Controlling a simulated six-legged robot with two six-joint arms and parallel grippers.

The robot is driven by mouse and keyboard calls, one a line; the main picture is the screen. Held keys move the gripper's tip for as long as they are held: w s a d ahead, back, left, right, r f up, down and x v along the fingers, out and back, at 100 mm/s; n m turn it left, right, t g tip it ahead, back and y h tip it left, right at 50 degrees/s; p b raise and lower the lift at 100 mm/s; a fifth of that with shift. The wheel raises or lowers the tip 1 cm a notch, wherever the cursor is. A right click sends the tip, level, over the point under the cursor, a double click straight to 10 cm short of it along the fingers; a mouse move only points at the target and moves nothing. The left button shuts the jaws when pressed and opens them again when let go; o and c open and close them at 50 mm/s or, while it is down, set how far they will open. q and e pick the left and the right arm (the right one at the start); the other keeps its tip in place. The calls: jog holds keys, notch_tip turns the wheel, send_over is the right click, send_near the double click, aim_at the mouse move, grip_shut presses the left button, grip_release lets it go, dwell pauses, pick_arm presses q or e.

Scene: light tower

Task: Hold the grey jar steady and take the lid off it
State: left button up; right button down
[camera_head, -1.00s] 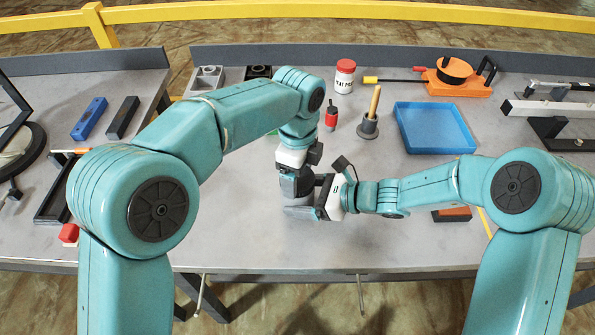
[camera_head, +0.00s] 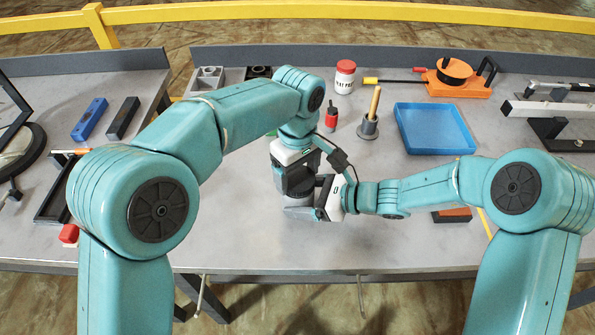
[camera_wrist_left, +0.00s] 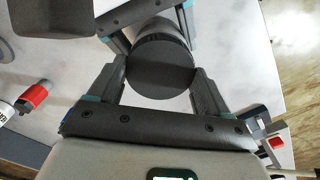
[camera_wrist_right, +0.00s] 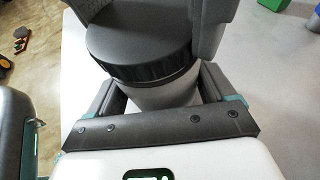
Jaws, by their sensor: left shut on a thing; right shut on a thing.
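The jar (camera_wrist_right: 166,96) has a light grey body and a dark ribbed lid (camera_wrist_right: 158,70). Its body is between the fingers of my right gripper (camera_wrist_right: 160,92), which is shut on it from the side. My left gripper (camera_wrist_left: 155,82) is shut on the lid from above. The lid's dark round top (camera_wrist_left: 160,70) shows between its fingers. The lid sits on the jar, and I cannot tell whether there is a gap. In the head view my left gripper (camera_head: 297,193) and right gripper (camera_head: 318,203) meet mid-table and mostly hide the jar.
An orange-brown block (camera_head: 452,215) lies partly under my right arm. The table front is clear.

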aim_at(297, 178)
pick_arm(q)
jog(key=n, duration=1)
jog(key=shift+r, duration=0.15)
jog(key=shift+r, duration=1)
jog(key=shift+r, duration=2)
pick_arm(e)
grip_release()
